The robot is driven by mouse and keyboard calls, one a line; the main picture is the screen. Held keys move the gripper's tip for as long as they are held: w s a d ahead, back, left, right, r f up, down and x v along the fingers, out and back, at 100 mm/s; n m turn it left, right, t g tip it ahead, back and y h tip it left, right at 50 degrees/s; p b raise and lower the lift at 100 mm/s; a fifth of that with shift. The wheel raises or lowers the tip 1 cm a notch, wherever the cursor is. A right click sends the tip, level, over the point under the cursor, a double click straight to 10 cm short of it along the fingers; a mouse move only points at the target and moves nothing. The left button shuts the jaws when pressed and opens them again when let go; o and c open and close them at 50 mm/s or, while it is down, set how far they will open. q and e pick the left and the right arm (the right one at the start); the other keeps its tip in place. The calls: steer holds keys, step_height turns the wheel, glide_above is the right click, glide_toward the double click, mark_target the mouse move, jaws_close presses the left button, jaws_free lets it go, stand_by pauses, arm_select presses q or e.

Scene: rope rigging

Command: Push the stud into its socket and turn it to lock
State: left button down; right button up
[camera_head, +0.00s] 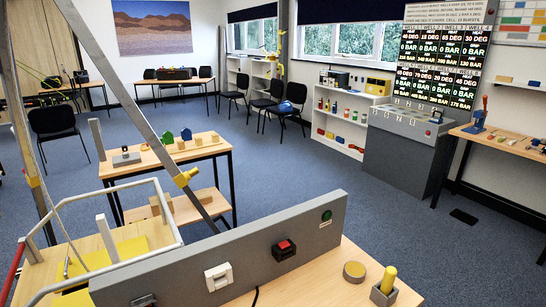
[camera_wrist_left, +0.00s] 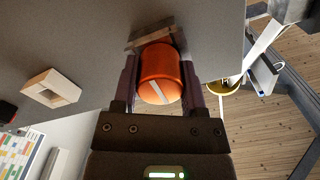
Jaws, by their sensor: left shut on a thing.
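In the left wrist view my left gripper (camera_wrist_left: 159,78) is shut on an orange cylindrical stud (camera_wrist_left: 160,72) with a white stripe across its near end. The stud points at a brownish plate (camera_wrist_left: 150,36) on the grey panel (camera_wrist_left: 85,35). The stud's far end is hidden, so I cannot tell whether it touches the plate or is inside a socket. In the head view the same grey panel (camera_head: 245,243) stands along the bench, with a dark fitting (camera_head: 143,300) at its lower left, cut by the frame edge. Neither gripper shows in the head view.
The panel carries a white square fitting (camera_head: 218,276), a black box with a red top (camera_head: 284,250) and a green button (camera_head: 326,215). A yellow-topped peg (camera_head: 388,279) in a grey block and a round tin (camera_head: 354,271) stand on the bench. A metal frame (camera_head: 125,75) rises at left.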

arm_select(q)
steer(key=m, duration=0.3)
steer(key=shift+s+m, duration=0.1)
steer(key=shift+m, duration=1.4)
steer(key=shift+c, duration=0.3)
jaws_free()
steer(key=shift+d+p, duration=0.1)
steer(key=shift+p, duration=0.2)
steer(key=p+v, duration=0.2)
steer(key=v, duration=0.2)
steer(key=shift+s, duration=0.2)
